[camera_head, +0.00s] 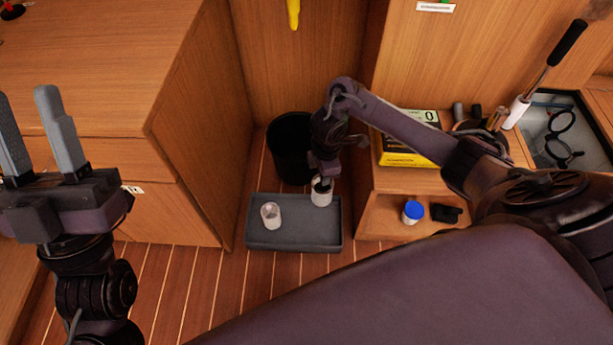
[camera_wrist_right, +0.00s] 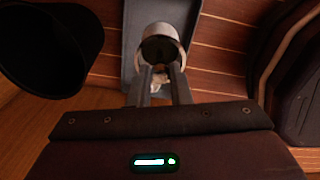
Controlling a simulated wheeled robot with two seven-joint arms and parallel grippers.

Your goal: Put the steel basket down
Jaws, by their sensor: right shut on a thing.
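The steel basket (camera_head: 321,198), a small pale grey cup with a dark inside, is at the right part of the dark grey tray (camera_head: 256,234) on the floor. My right gripper (camera_head: 321,181) comes down from above and is shut on it. In the right wrist view the basket (camera_wrist_right: 163,33) is between my fingertips (camera_wrist_right: 160,75), over the tray (camera_wrist_right: 131,40). I cannot tell whether its bottom touches the tray. My left gripper (camera_head: 38,135) is raised at the far left, open and empty.
A pale cup (camera_head: 270,216) stands on the left of the tray. A black bin (camera_head: 286,150) is behind the tray, and wooden cabinets (camera_head: 185,150) flank it. A blue-lidded jar (camera_head: 412,212) and a yellow box (camera_head: 405,155) are at the right.

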